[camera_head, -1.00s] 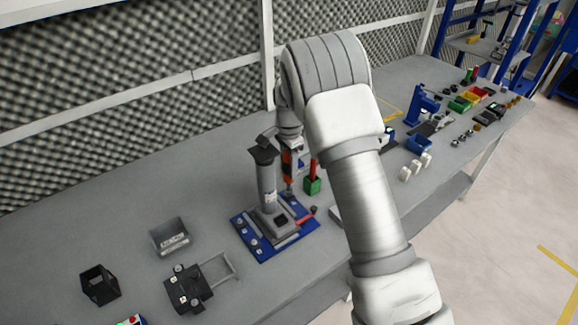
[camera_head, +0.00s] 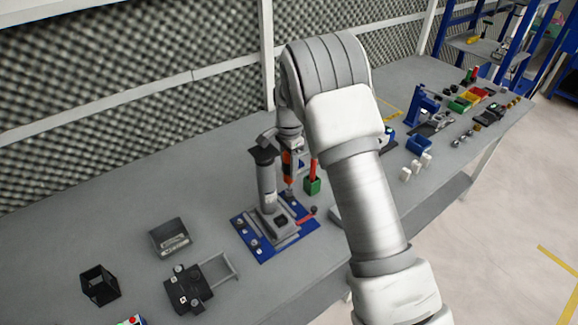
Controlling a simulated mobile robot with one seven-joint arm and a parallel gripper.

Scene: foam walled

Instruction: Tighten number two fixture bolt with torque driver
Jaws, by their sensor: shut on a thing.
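My gripper (camera_head: 292,148) is shut on an orange and dark tool, which looks like the torque driver (camera_head: 287,163). The driver hangs upright, its lower end close to the blue fixture plate (camera_head: 249,247). I cannot tell whether its tip touches a bolt. Several small silvery bolt heads (camera_head: 254,242) show along the plate's left side. A grey column with a dark cap (camera_head: 267,187) stands on the plate, just left of the driver. My arm hides part of the area to the right, and I cannot read which bolt is number two.
A green block with a red upright part (camera_head: 312,186) stands right behind the plate. A red-handled lever (camera_head: 307,217) lies at the plate's right. A grey box (camera_head: 170,236), a black device (camera_head: 186,291) and an open black frame (camera_head: 100,285) stand at left.

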